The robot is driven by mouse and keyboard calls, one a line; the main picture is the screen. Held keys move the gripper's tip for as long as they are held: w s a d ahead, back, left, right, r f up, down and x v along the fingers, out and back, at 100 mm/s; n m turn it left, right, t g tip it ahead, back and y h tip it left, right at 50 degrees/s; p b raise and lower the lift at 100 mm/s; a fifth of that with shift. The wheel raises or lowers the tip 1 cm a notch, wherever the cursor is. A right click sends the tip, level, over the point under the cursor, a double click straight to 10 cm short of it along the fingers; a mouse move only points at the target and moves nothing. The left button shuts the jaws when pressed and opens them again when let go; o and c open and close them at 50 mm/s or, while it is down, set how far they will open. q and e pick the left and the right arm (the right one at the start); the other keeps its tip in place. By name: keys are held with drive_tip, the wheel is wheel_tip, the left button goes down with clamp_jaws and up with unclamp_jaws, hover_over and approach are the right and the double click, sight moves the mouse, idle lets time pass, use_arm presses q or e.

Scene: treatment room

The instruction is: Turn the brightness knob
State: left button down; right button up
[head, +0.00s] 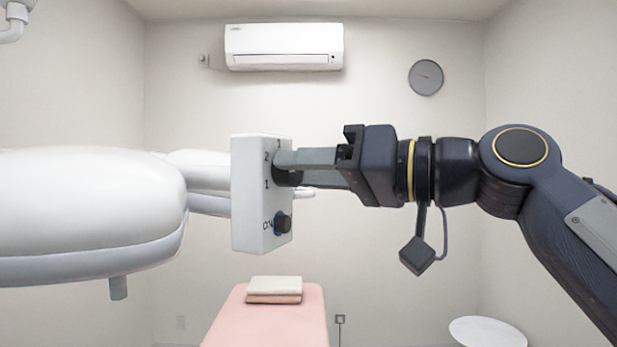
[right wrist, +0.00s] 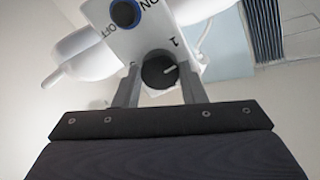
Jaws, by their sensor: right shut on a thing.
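The brightness knob is a round black dial (right wrist: 157,74) on a white control box (head: 248,200) with numbers such as 1 and 2 around the dial. In the right wrist view its white pointer line aims right and slightly up, below the printed 1. My right gripper (head: 286,168) comes in from the right with its two grey fingers on either side of the knob, shut on it. In the head view the fingers hide much of the knob. A second black knob (head: 283,223), with a blue ring and ON/OFF lettering, sits lower on the box. My left gripper is not in view.
The box joins a large white lamp body (head: 90,200) on the left. Below are a pink treatment bed (head: 270,325) with folded towels (head: 274,289) and a round white stool (head: 488,332). An air conditioner (head: 284,46) and clock (head: 426,77) hang on the far wall.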

drive_tip(key=n+b, duration=0.1)
drive_tip(key=n, duration=0.4)
drive_tip(key=shift+f, duration=0.1)
idle(0.5)
drive_tip(key=o, duration=1)
drive_tip(key=shift+d, duration=0.1)
drive_tip(key=b+v, duration=0.2)
drive_tip(key=v, duration=0.5)
drive_tip(key=shift+s+d, duration=0.2)
drive_tip(key=shift+d, duration=0.05)
